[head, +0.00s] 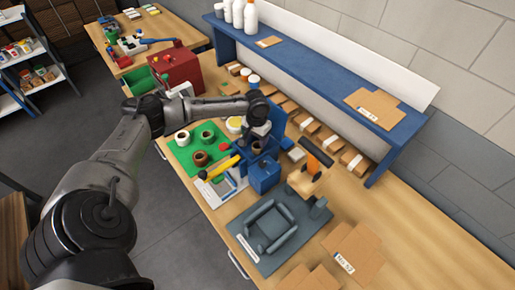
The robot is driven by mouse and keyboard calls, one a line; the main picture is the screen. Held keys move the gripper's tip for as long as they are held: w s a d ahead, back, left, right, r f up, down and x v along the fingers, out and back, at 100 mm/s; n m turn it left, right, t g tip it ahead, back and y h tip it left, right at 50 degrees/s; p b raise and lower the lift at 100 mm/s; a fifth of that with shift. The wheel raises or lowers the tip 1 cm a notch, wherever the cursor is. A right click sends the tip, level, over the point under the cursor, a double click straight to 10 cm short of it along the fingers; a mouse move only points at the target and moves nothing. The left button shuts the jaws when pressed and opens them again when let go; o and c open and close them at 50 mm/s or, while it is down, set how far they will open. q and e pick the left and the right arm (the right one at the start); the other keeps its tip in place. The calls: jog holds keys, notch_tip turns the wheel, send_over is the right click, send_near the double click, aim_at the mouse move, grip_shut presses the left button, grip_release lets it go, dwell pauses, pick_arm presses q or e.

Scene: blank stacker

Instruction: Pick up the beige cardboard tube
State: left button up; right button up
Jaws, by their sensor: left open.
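My left arm reaches in from the left over the workbench. Its gripper (259,139) points down above the blue holder, with its jaws open; the fingertips are small and partly lost against the blue parts. A short brownish cylinder (257,148) shows right beneath the fingertips; I cannot tell whether it is between them. Which of these is the beige cardboard tube is not certain. My right gripper is not in view.
A blue shelf (290,68) runs along the wall, with cardboard boxes beneath. A red box (177,68) stands at the far end. A yellow-handled tool (222,168) lies near the blue holder (264,175). A grey tray (270,232) and flat cardboard (352,254) lie nearer.

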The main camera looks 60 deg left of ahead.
aim_at(257, 145)
pick_arm(q)
jog(key=shift+w+f, duration=0.1)
jog(key=shift+f, duration=2.45)
jog(key=shift+c, duration=0.2)
jog(key=c, duration=0.6)
